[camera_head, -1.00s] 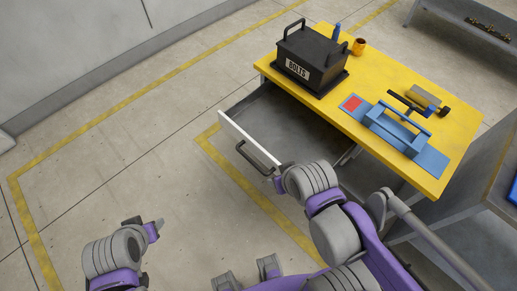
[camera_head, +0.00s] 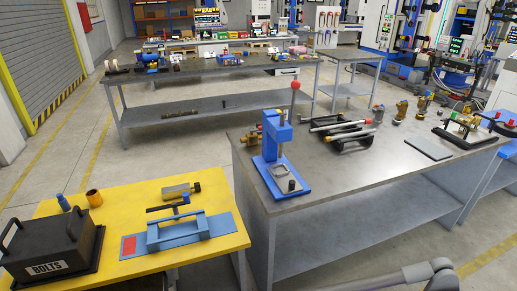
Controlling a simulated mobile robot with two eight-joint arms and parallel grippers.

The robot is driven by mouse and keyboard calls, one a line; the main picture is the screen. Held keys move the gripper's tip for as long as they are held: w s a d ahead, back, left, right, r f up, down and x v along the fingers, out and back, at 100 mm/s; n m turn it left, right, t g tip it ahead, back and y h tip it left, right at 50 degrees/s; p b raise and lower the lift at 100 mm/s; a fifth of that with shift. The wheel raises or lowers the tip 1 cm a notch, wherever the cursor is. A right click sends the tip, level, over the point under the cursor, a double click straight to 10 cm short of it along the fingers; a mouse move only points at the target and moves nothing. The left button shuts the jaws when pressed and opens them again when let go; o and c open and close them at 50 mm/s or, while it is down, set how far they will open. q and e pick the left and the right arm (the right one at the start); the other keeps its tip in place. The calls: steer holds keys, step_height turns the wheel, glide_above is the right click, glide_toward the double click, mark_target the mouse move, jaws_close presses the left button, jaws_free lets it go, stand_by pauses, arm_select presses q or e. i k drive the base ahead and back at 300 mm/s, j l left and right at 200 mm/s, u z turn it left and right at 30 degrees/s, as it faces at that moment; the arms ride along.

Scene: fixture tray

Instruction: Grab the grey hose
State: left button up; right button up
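I cannot pick out a grey hose for sure. A black rack (camera_head: 352,141) on the grey steel workbench (camera_head: 400,172) holds long thin pieces. One is a grey rod-like piece (camera_head: 338,125) with a reddish end; whether it is a hose I cannot tell. Neither of my grippers is in view. Only a grey link of my own arm shows at the bottom right.
A blue press (camera_head: 270,150) with a red knob stands on the workbench's left end. A flat dark plate (camera_head: 428,148) and brass fittings lie at the right. The yellow table (camera_head: 120,200) at lower left bears a black BOLTS box (camera_head: 50,240) and a blue fixture (camera_head: 178,232).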

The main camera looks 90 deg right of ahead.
mark_target(328, 139)
steer(key=z, duration=3.65)
steer(key=i+l+u, duration=0.1)
steer(key=u, duration=0.7)
steer(key=i+l+u, duration=0.45)
steer(key=l, duration=0.15)
steer(key=l+u, duration=0.2)
steer(key=l, duration=0.15)
steer(key=i+l, duration=0.1)
steer(key=l, duration=0.25)
steer(key=i+l+u, duration=0.1)
steer(key=l, duration=0.25)
steer(key=i+l, duration=0.15)
steer(key=l, duration=0.2)
steer(key=i+l, duration=0.7)
steer(key=u, duration=0.05)
